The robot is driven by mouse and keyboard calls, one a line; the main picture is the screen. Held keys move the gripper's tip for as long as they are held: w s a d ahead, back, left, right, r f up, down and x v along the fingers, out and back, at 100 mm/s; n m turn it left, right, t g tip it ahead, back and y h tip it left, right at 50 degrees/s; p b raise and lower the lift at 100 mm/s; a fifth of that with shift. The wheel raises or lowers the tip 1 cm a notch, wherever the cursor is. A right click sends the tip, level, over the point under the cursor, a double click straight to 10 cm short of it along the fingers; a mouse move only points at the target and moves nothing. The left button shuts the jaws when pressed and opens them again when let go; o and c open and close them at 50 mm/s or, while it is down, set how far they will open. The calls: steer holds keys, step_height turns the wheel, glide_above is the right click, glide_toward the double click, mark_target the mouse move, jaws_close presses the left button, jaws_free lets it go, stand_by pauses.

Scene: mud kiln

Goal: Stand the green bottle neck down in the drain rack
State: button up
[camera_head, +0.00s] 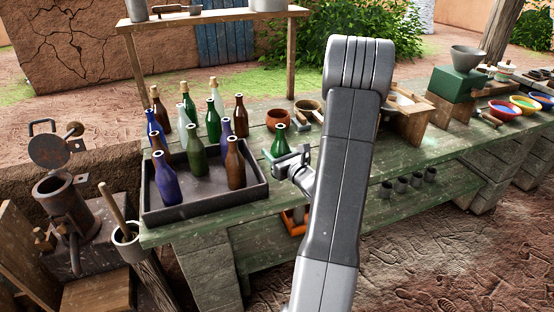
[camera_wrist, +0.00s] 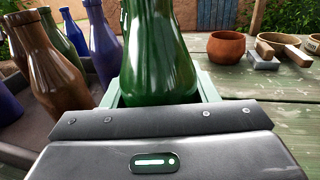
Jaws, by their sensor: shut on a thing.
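The green bottle (camera_head: 280,143) stands upright, neck up, just right of the dark tray in the head view. My gripper (camera_head: 291,160) is shut on its lower body. In the wrist view the green bottle (camera_wrist: 158,55) fills the space between the pale green fingers, and its top is cut off. I cannot tell whether its base touches the table. No drain rack shows clearly; a wooden frame (camera_head: 432,108) stands on the table to the right, partly hidden by my arm.
A dark tray (camera_head: 205,209) with several brown, blue and green bottles lies close on the left. A clay pot (camera_head: 278,118) and a wooden-handled tool sit behind the gripper. Bowls (camera_head: 503,110) stand far right on the green table (camera_head: 440,145).

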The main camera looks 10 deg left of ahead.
mark_target(278, 135)
step_height(278, 135, up, 6)
steer(key=shift+f, duration=0.25)
steer(key=shift+d+r, duration=0.15)
steer(key=shift+r, duration=0.1)
steer(key=w+d+f+m+t+h+p, duration=0.1)
steer(key=d+f+m+t+h+p, duration=0.2)
steer(key=d, duration=0.6)
steer(key=w+d+f+m+t+h+p, duration=0.1)
steer(key=d+m+h, duration=0.2)
steer(key=d+h, duration=0.35)
step_height(278, 135, up, 10)
steer(key=d+y+p, duration=0.2)
steer(key=p, duration=0.3)
steer(key=shift+s+f, duration=0.15)
steer(key=shift+s, duration=0.05)
steer(key=shift+p, duration=0.3)
steer(key=m+p, duration=0.6)
steer(key=m, duration=1.1)
steer(key=shift+m+p, duration=0.3)
steer(key=shift+p, duration=0.05)
